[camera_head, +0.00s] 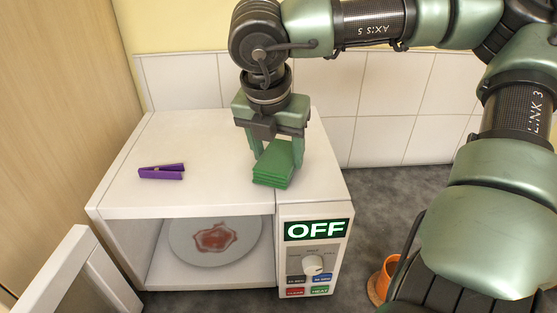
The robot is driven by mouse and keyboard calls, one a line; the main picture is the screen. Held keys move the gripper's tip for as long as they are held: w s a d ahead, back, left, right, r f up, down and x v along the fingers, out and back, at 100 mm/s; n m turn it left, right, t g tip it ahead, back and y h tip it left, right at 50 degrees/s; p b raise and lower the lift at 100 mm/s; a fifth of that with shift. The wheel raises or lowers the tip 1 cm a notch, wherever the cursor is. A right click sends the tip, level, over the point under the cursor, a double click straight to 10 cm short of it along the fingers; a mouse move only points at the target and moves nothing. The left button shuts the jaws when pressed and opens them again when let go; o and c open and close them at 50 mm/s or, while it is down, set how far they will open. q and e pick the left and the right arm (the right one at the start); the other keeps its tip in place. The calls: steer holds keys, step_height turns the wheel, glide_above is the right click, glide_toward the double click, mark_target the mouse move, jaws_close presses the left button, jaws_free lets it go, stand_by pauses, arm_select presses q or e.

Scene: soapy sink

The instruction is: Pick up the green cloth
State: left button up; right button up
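The green cloth (272,167) is a folded, layered pad on top of the white microwave (205,195), near its right side. My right gripper (277,160) comes down from above, its two green fingers apart on either side of the cloth's back part. The cloth's front part sticks out toward the camera. I cannot tell whether the fingers press on it or stand clear. The cloth looks to be lying on the microwave top. My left gripper is out of view.
A purple clip (161,172) lies on the microwave's top left. The microwave door (80,275) is open, and a plate (215,241) with a red stain is inside. The display (317,229) reads OFF. An orange pot (383,278) stands at the right, partly behind my arm.

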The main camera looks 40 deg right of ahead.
mark_target(278, 157)
steer(key=c, duration=0.5)
steer(key=shift+o, duration=0.2)
steer(key=shift+d+r, duration=0.1)
steer(key=shift+r, duration=0.25)
step_height(278, 157, up, 9)
steer(key=b, duration=0.2)
steer(key=shift+r+b, duration=0.15)
steer(key=shift+b, duration=0.15)
